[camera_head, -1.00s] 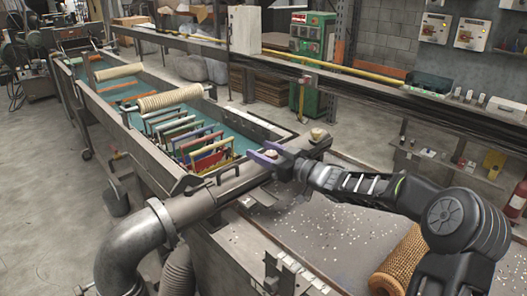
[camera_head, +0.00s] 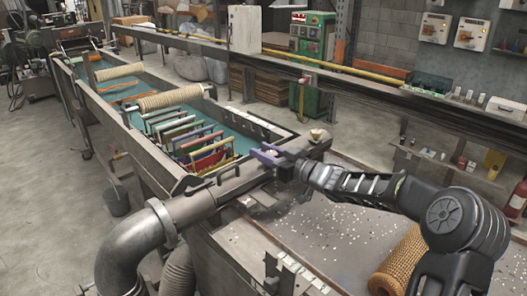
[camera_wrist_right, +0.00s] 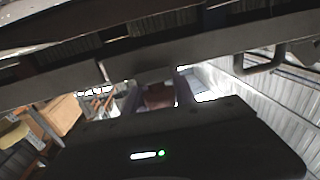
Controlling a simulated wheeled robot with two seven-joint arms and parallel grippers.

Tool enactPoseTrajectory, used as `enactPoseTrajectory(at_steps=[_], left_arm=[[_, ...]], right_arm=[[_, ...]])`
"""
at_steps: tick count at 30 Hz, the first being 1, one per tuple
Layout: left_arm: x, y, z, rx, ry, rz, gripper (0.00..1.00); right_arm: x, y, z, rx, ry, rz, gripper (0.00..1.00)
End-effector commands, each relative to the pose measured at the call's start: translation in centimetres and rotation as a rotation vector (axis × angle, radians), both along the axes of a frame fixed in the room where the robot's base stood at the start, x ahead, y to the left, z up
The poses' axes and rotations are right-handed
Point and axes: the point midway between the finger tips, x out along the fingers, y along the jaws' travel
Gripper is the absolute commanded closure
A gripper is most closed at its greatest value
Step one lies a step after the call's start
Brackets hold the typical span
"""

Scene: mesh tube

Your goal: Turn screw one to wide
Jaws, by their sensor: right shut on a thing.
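My right gripper (camera_head: 268,155) comes in from the right in the head view, at the metal crossbar (camera_head: 232,184) at the near end of the long trough. Its purple fingers are shut on a small screw knob on top of the bar. The fingers hide most of it in the head view. In the right wrist view, the reddish-brown knob (camera_wrist_right: 158,95) sits between the two purple fingers. A second, tan knob (camera_head: 318,135) stands free at the bar's right end. I cannot read any marking on the knobs. My left gripper is not in view.
The trough (camera_head: 120,118) holds several coloured frames and rope-like rolls. A thick grey pipe (camera_head: 130,250) is at front left. A speckled surface and a woven mesh tube (camera_head: 402,262) lie below my arm.

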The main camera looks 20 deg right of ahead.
Motion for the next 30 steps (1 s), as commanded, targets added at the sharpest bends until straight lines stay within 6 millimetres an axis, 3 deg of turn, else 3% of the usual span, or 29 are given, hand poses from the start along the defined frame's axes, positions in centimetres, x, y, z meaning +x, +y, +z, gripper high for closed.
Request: enactPoseTrajectory(at_steps=[11,18,28,29,30], left_arm=[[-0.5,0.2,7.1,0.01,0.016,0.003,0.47],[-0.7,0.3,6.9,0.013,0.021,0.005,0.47],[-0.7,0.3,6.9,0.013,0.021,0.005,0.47],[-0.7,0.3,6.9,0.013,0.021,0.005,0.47],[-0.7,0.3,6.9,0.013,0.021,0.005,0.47]], right_arm=[[-0.1,0.5,1.3,0.0,-0.007,0.226,1.0],[-0.6,0.9,0.3,-0.001,-0.005,0.393,1.0],[-0.7,1.0,0.1,-0.002,-0.002,0.408,1.0],[-0.7,1.0,0.1,-0.002,-0.002,0.408,0.66],[-0.7,1.0,0.1,-0.002,-0.001,0.407,0.63]])
